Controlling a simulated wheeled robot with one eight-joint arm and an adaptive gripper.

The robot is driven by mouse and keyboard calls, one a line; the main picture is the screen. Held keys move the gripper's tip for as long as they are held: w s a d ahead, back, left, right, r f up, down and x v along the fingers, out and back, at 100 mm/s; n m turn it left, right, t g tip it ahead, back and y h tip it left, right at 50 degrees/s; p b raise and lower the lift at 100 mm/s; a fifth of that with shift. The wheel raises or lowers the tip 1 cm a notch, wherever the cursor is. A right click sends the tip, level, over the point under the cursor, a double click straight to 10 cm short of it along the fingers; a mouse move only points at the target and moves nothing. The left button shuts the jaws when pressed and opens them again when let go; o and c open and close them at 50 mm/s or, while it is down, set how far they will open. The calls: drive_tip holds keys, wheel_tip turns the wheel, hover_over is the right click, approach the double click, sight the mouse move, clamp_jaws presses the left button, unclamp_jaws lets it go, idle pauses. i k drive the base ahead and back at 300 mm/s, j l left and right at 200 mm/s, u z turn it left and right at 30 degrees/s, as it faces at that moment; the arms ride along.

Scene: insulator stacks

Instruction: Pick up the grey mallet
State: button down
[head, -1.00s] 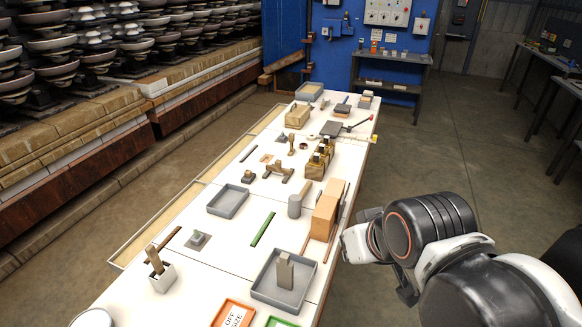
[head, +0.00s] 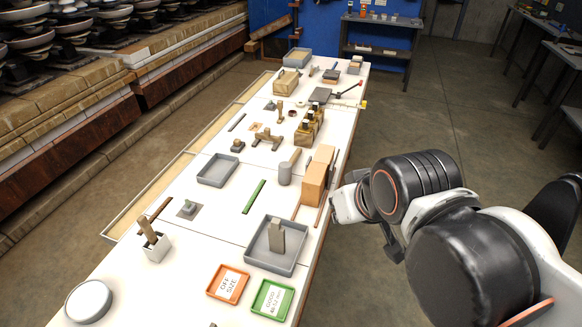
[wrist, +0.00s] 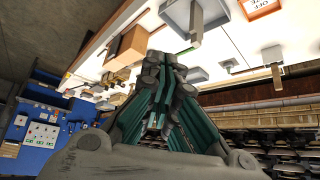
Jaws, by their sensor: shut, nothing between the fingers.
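The grey mallet (head: 285,173) is on the white table in the head view, with a grey cylindrical head and a short wooden handle (head: 295,157) leaning up from it. It stands just left of the orange-brown box. My gripper (wrist: 165,62) shows in the wrist view with its fingers together and nothing between them. It is apart from the mallet, off the table's right side. In the head view my arm hides the fingers. I cannot make out the mallet clearly in the wrist view.
The orange-brown box (head: 317,172) stands between the mallet and my arm. A grey tray (head: 258,261) with a grey block (head: 277,236) lies nearer. A green strip (head: 253,196) lies left of the mallet. Floor right of the table is open.

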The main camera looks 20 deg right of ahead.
sight(285, 169)
drive_tip(key=l+u, duration=0.1)
drive_tip(key=u, duration=0.25)
drive_tip(key=i+l+u, duration=0.1)
drive_tip(key=u, duration=0.25)
drive_tip(key=i+l+u, duration=0.2)
drive_tip(key=l, duration=0.45)
drive_tip(key=l+u, duration=0.2)
drive_tip(key=l, duration=0.45)
drive_tip(key=i+l+u, duration=0.2)
drive_tip(key=l, duration=0.5)
drive_tip(key=k+l, duration=0.1)
drive_tip(key=l, duration=0.35)
